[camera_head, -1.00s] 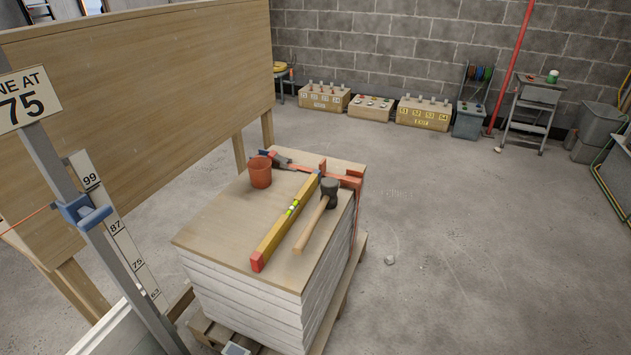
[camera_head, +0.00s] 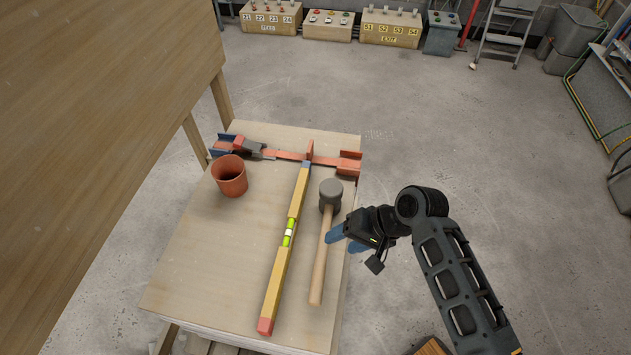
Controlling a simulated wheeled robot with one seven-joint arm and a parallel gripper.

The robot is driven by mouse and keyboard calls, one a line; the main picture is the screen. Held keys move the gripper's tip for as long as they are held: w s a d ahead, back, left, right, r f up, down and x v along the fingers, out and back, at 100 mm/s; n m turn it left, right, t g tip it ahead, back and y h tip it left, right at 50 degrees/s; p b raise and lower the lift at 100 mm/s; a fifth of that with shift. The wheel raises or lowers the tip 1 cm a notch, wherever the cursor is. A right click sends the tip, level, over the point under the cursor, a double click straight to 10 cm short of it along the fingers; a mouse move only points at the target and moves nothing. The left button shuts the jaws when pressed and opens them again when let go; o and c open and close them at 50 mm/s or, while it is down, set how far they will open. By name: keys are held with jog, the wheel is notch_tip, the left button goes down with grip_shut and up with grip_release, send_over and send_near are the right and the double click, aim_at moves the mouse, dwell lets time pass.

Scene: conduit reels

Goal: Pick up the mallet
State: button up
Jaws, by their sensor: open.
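The mallet (camera_head: 320,257) lies on the wooden top of the stack (camera_head: 215,265), near its right edge. Its dark grey head (camera_head: 331,190) points to the back and its pale wooden handle runs toward the front. My gripper (camera_head: 338,240) reaches in from the right with blue fingertips beside the upper part of the handle. It is open. One finger is close to the handle or over it; I cannot tell whether it touches. The mallet is not held.
A yellow spirit level (camera_head: 276,275) lies just left of the mallet. An orange cup (camera_head: 230,176) stands further left. An orange clamp (camera_head: 285,154) lies along the back edge. A wooden panel (camera_head: 90,120) rises at the left. The concrete floor to the right is open.

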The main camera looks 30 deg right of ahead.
aim_at(323, 245)
jog(key=x, duration=0.5)
jog(key=w+x, duration=0.1)
jog(key=x, duration=0.2)
jog(key=shift+s+r, duration=0.1)
jog(key=shift+r, duration=0.2)
grip_shut()
